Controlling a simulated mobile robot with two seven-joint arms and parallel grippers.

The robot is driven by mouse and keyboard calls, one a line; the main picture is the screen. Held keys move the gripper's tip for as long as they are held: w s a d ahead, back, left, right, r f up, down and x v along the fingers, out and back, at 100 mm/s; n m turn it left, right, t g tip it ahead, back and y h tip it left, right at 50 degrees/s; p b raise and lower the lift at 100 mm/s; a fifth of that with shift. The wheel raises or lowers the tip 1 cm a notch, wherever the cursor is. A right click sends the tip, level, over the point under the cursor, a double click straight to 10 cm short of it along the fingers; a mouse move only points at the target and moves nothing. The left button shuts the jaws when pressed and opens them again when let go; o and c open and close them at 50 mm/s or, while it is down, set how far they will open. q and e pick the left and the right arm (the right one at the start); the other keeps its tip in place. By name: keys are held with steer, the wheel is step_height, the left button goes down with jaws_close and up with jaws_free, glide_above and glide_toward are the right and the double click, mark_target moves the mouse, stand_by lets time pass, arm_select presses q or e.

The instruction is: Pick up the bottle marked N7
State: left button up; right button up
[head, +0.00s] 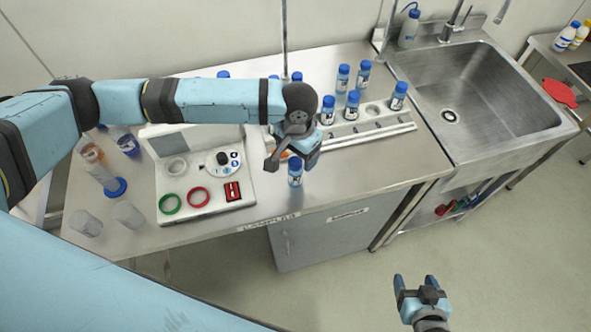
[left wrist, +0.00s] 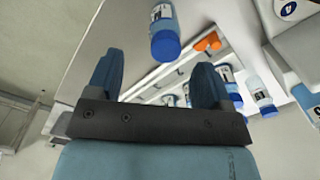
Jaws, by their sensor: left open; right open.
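Several small bottles with blue caps and white labels stand on the steel bench; the label marks are too small to read, so I cannot tell which is N7. One blue-capped bottle (head: 295,174) stands near the bench's front edge, just below my left gripper (head: 291,161). In the left wrist view a blue-capped bottle (left wrist: 164,34) lies beyond the fingertips of that open, empty gripper (left wrist: 157,68), roughly in line with the gap and apart from them. My right gripper (head: 416,283) is open and empty, over the floor in front of the bench.
A white rack (head: 370,128) holds several bottles at the back right. A white instrument panel (head: 205,188) with green and red rings is left of the front bottle. Clear beakers (head: 128,212) stand at the left. A sink (head: 485,95) is at the right.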

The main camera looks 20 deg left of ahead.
mark_target(295, 161)
arm_select(q)
steer(key=shift+w+a+f+p, duration=0.1)
steer(key=shift+f+p, duration=0.2)
steer(key=shift+f, duration=0.85)
steer(key=shift+w+a+f+p, duration=0.15)
steer(key=shift+f+p, duration=0.1)
steer(key=shift+f, duration=0.85)
steer(key=shift+w+a+f+p, duration=0.1)
steer(key=shift+f+p, duration=0.2)
steer(key=shift+f, duration=0.85)
steer(key=c, duration=1)
steer(key=shift+r, duration=0.1)
steer(key=shift+c, duration=0.3)
